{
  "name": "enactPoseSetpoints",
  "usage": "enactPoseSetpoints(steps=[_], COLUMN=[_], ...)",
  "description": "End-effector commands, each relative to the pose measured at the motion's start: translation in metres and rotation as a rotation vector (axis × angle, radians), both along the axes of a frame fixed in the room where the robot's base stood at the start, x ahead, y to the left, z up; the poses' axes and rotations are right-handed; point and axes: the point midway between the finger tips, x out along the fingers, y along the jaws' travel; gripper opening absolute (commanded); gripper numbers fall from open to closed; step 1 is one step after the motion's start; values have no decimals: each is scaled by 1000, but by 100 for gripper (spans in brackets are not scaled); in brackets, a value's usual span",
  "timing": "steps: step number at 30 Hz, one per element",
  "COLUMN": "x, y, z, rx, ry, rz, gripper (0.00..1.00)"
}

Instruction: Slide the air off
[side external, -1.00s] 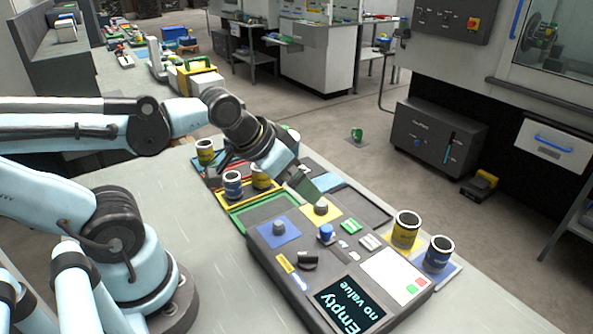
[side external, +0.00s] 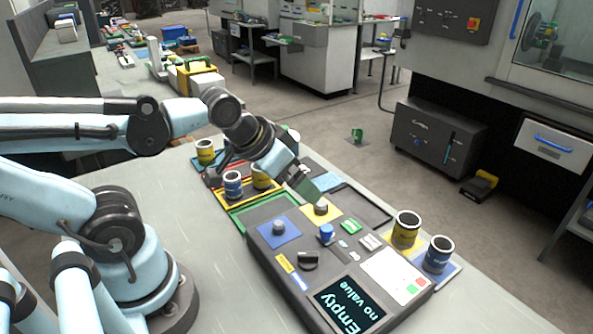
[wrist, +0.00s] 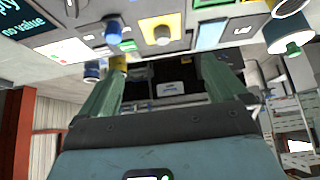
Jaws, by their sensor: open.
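A dark control panel (side external: 262,252) lies on the table in the side view. It has a grey knob (side external: 279,227) on a blue square, another grey knob (side external: 320,208) on a yellow square, a blue knob (side external: 326,232), a green switch (side external: 350,227), a pale switch (side external: 370,242) and a black knob (side external: 308,260). I cannot tell which control is the air slide. My gripper (side external: 316,188) is open and empty, with green fingers just above and behind the yellow-square knob. In the wrist view the panel's blue knob (wrist: 113,32) and yellow square (wrist: 161,29) show beyond the fingers.
The panel's screen (side external: 350,304) reads "Empty no value". A yellow can (side external: 406,230) and a blue can (side external: 438,254) stand right of the panel. More cans, including a blue one (side external: 233,185), stand on coloured trays behind it. Bare table lies left of the panel.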

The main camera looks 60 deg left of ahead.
Motion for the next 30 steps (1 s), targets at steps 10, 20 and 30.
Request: enactPoseSetpoints(steps=[10,20,30], x=[9,28,32], y=[-15,-54,-66], z=[15,42,44], rx=[3,40,61], ry=[143,502,622], rz=[-49,-159,-191], gripper=[53,53,53])
